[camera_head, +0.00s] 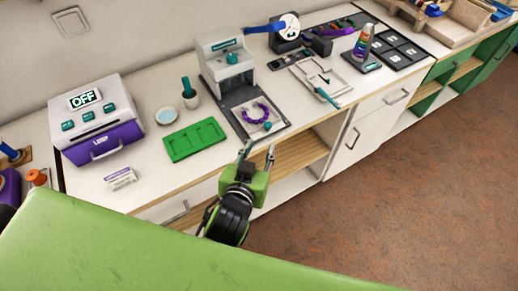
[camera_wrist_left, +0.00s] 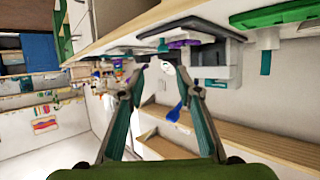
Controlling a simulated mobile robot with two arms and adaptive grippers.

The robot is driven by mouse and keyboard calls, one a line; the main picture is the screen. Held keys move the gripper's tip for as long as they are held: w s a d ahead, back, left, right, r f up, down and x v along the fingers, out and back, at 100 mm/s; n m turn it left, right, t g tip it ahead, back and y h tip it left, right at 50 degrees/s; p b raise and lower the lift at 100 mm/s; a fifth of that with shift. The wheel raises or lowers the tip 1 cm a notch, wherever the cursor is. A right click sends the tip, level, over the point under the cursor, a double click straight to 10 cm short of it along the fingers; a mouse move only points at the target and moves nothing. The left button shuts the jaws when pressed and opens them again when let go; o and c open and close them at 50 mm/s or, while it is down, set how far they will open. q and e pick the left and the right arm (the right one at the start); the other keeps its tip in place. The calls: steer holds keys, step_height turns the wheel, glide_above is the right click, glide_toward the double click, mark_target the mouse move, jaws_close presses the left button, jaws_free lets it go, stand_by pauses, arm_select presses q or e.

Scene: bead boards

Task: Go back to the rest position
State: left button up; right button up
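My left gripper (camera_head: 259,158) is in front of the counter edge, near the grey press machine (camera_head: 228,66). Its two fingers stand apart with nothing between them. The fingers also show apart in the left wrist view (camera_wrist_left: 158,85). A purple bead ring (camera_head: 256,112) lies on the dark base plate of the press, beyond the fingertips and apart from them. A green bead board (camera_head: 194,139) lies flat on the counter to the left of the gripper. My right gripper is not in either view.
A purple and white machine (camera_head: 101,131) reading OFF stands at the left of the counter (camera_head: 140,187). A white tray (camera_head: 335,92) and a dark board (camera_head: 399,48) lie to the right. Open shelves (camera_head: 300,152) are under the counter. The brown floor (camera_head: 400,190) is clear.

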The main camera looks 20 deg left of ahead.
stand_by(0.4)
arm_select(q)
steer(key=s+d+f+m+g+h, duration=0.1)
steer(key=s+f+m+g, duration=0.35)
steer(key=f, duration=1.25)
steer(key=s+f+n+g, duration=0.2)
steer(key=s+f, duration=0.5)
steer(key=f, duration=1)
steer(key=s+a+f+g, duration=0.2)
steer(key=s+a+f, duration=0.2)
steer(key=s+f, duration=0.2)
steer(key=s+a+f+g, duration=0.2)
steer(key=s+a+f, duration=0.3)
steer(key=s, duration=0.6)
steer(key=s+a+f+g+y, duration=0.1)
steer(key=s+a+f, duration=0.3)
steer(key=s, duration=0.5)
step_height(320, 180, down, 3)
steer(key=shift+a+r+g, duration=0.1)
steer(key=shift+a+g, duration=0.25)
steer(key=shift+g, duration=0.1)
